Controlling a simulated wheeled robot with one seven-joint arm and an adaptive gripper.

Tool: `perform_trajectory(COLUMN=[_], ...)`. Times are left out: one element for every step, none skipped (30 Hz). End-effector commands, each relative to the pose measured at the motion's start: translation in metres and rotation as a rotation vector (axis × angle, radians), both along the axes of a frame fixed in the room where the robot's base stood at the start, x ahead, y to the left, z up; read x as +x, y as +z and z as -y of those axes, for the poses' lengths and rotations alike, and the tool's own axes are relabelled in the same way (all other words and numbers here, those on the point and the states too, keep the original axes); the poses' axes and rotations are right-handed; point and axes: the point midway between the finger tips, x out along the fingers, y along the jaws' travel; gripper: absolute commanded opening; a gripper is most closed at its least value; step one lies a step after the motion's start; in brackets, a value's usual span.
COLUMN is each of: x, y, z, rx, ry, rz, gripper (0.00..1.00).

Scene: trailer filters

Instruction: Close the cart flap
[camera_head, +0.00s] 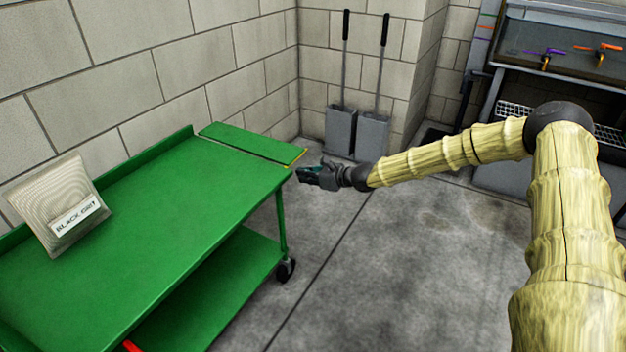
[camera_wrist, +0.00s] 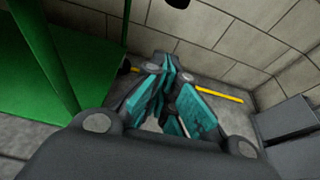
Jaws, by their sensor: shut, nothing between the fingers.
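The green cart (camera_head: 160,215) stands along the block wall at the left of the head view. Its flap (camera_head: 250,143) is a green panel with a yellow outer edge. It extends from the cart's far end, roughly level with the top, with a thin seam between them. My gripper (camera_head: 302,174) is shut and empty, just off the near corner of the flap; whether it touches cannot be told. In the wrist view my gripper's teal fingers (camera_wrist: 170,72) are together. Green cart parts (camera_wrist: 85,65) show at the left there, and a yellow strip (camera_wrist: 220,94) lies right of the fingers.
A grey framed filter (camera_head: 62,205) labelled "BLACK GRIT" leans on the cart top near the wall. Two long-handled dustpans (camera_head: 355,133) stand in the far corner. The floor (camera_head: 400,260) right of the cart is clear.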

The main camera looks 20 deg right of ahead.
Motion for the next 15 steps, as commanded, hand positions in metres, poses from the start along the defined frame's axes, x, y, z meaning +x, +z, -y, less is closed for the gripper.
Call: perform_trajectory(x=[0.006,0.009,0.014,0.017,0.02,0.024,0.027,0.03,0.032,0.031,0.031,0.031,0.031,0.03,0.03], y=[-0.006,-0.008,-0.01,-0.011,-0.012,-0.014,-0.016,-0.017,-0.013,-0.008,-0.004,0.0,0.003,0.005,0.009], z=[-0.006,-0.008,-0.012,-0.014,-0.017,-0.02,-0.022,-0.024,-0.025,-0.024,-0.024,-0.024,-0.024,-0.024,-0.024], rx=[-0.002,-0.001,-0.001,-0.002,-0.002,-0.001,-0.001,-0.002,0.0,0.0,0.0,0.0,0.001,0.001,0.0], ry=[0.003,0.003,0.002,0.003,0.003,0.002,0.001,0.003,0.001,0.0,0.0,0.0,0.0,0.0,0.0], rz=[0.0,0.001,0.001,0.0,0.0,-0.001,0.0,0.0,0.001,0.002,0.002,0.002,0.001,0.001,0.002], gripper=[0.0,0.0,0.0,0.0,0.0,0.0,0.0,0.0,0.0,0.0,0.0,0.0,0.0,0.0,0.0])
